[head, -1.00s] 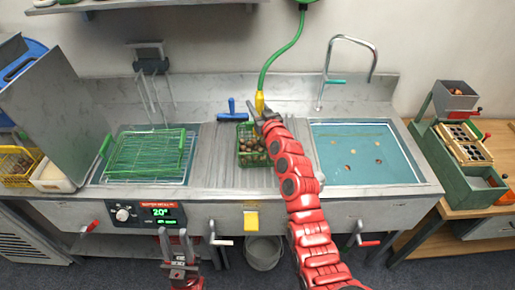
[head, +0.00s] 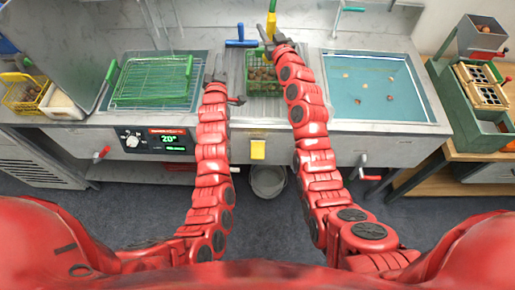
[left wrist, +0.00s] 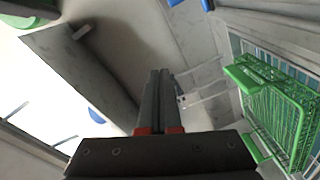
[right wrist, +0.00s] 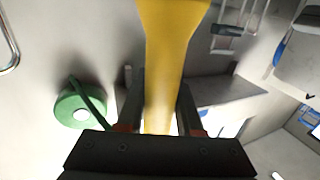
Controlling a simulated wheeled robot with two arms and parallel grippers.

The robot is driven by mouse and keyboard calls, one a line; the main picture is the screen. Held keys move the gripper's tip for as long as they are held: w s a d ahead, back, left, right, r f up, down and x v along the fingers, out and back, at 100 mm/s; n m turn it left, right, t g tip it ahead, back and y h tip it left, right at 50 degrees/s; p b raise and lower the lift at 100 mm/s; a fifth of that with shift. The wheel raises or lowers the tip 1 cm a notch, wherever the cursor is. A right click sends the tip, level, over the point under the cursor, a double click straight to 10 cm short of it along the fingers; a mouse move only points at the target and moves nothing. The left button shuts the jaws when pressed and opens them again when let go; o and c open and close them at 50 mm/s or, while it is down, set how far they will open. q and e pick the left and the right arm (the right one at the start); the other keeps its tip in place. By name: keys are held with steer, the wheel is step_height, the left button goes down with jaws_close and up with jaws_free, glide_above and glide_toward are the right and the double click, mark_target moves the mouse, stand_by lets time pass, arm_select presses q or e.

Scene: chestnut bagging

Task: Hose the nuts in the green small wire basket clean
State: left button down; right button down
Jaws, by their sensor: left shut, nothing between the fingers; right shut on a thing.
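The small green wire basket (head: 278,90) stands on the ridged drainboard between the two basins, with brown nuts (head: 262,74) inside. My right gripper (head: 269,38) is shut on the yellow hose nozzle (head: 271,24), just above and behind the basket. The nozzle fills the middle of the right wrist view (right wrist: 174,50). My left gripper (head: 218,68) is shut and empty, to the left of the small basket. Its closed fingers show in the left wrist view (left wrist: 158,95). No water spray shows.
A large green wire rack (head: 150,82) sits over the left basin. The right basin (head: 372,108) holds water and several floating pieces. A yellow basket (head: 24,98) is at far left, a green machine (head: 462,112) at right.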

mark_target(258, 153)
arm_select(q)
steer(key=w+d+f+n+g+h, duration=0.2)
steer(key=w+d+n+g, duration=0.1)
steer(key=g, duration=0.2)
steer(key=s+d+f+g, duration=0.2)
steer(key=s, duration=0.1)
steer(key=s+d+f+g, duration=0.2)
steer(key=s+d+g, duration=0.1)
steer(key=s+d+f+n+g, duration=0.1)
steer(key=s+d+f+g, duration=0.1)
steer(key=s+f+g, duration=0.1)
steer(key=shift+s+d, duration=0.25)
steer(key=shift+s, duration=0.2)
steer(key=s+d+f+g, duration=0.2)
steer(key=s+g, duration=0.3)
steer(key=s, duration=0.6)
steer(key=shift+d+f+y, duration=0.15)
steer(key=shift+d+y, duration=0.15)
steer(key=shift+y, duration=0.1)
steer(key=shift+w, duration=0.1)
step_height(258, 153, down, 14)
steer(key=shift+r, duration=0.1)
steer(key=shift+d, duration=0.1)
